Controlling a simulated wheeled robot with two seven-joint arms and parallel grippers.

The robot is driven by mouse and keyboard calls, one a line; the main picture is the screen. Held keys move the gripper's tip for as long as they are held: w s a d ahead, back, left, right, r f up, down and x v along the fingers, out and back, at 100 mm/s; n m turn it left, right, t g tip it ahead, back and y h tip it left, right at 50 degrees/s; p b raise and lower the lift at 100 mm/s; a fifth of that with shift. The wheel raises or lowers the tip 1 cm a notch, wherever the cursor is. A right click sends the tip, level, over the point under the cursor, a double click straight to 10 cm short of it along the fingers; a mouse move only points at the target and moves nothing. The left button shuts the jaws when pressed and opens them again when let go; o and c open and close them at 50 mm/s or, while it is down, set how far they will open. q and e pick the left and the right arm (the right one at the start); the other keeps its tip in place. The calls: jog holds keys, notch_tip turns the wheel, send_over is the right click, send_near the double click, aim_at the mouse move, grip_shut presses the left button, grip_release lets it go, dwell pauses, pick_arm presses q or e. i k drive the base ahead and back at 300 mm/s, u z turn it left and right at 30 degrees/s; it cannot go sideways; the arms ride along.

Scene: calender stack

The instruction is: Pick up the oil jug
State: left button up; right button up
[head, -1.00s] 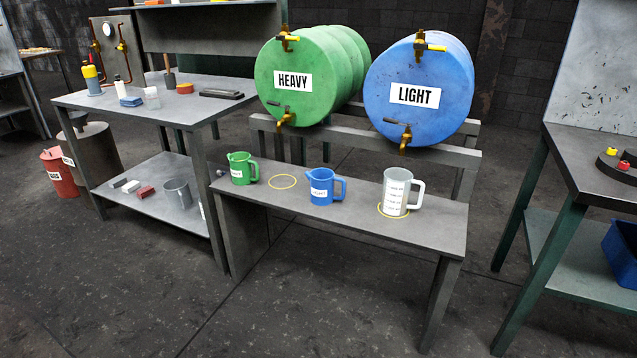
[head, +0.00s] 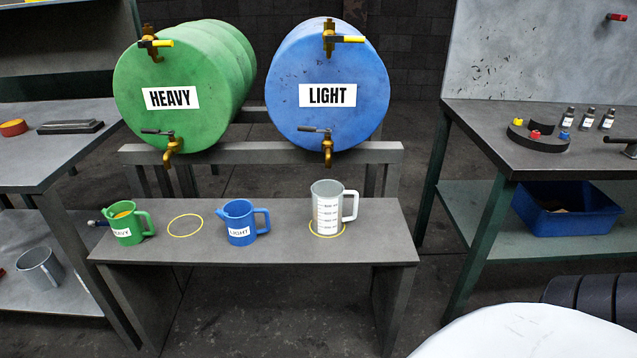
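Three jugs stand upright on a low grey bench (head: 280,262) in the head view. A green jug (head: 125,224) labelled HEAVY, with yellowish content showing at its top, is at the left end. A blue jug (head: 240,224) labelled LIGHT is in the middle. A grey translucent measuring jug (head: 327,210) with a printed scale stands at the right inside a yellow ring. All three handles point right. Which one is the oil jug cannot be told from the picture. Neither of my grippers is in view.
An empty yellow ring (head: 185,225) lies between the green and blue jugs. Workbenches stand left (head: 45,165) and right (head: 590,165), the right one with a blue bin (head: 570,220) below.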

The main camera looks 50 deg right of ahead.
aim_at(328, 195)
jog(key=z, duration=0.65)
jog(key=i, duration=0.8)
jog(key=z, duration=0.85)
